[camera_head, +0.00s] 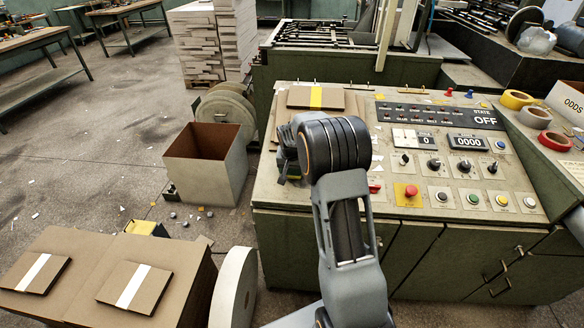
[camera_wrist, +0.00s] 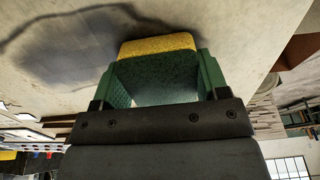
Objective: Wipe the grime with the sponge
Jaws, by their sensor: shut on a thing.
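The sponge (camera_wrist: 158,43), yellow on one face with a dark green body, sits between the two green fingers of my gripper (camera_wrist: 157,72) in the wrist view. The gripper is shut on it. The grime (camera_wrist: 65,45) is a dark, blotchy stain on the pale panel surface, left of and behind the sponge. The sponge is at or close above that surface; I cannot tell if it touches. In the head view my gripper (camera_head: 287,155) is over the left part of the control panel (camera_head: 330,190).
Buttons and knobs (camera_head: 433,163) fill the panel's right side. A cardboard piece with a yellow stripe (camera_head: 315,97) lies at its back left. An open box (camera_head: 205,165) stands on the floor to the left. Tape rolls (camera_head: 517,99) lie at the right.

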